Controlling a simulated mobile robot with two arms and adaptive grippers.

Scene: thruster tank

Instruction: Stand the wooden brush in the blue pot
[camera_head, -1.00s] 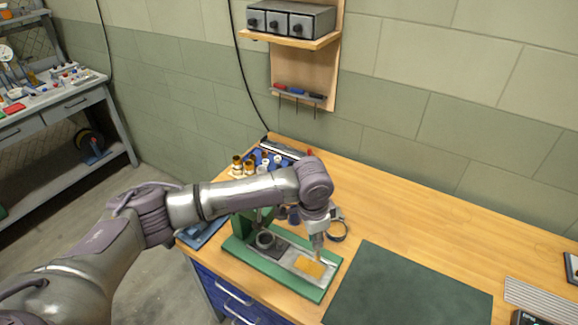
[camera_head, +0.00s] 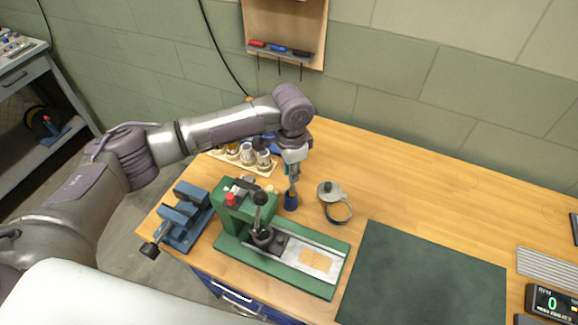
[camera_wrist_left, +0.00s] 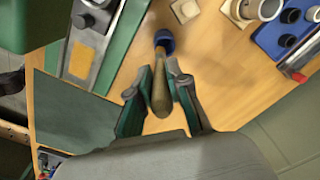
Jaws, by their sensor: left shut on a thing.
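The wooden brush (camera_wrist_left: 161,92) is between the fingers of my left gripper (camera_wrist_left: 160,100) in the left wrist view. My left gripper (camera_head: 291,178) is shut on it and points down over the blue pot (camera_head: 291,201) in the head view. In the left wrist view, the brush's far end meets the blue pot (camera_wrist_left: 165,41) and seems to be at or inside its mouth. How deep it reaches is hidden. The brush looks roughly upright. The pot stands on the wooden bench, behind the green press. My right gripper is not in view.
The green press (camera_head: 232,248) stands close in front of the pot. A metal lidded piece with a ring (camera_head: 332,195) is just right of it. A rack of bottles (camera_head: 240,162) is behind left, and a blue vise (camera_head: 184,220) is left. A dark green mat (camera_head: 425,280) lies right.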

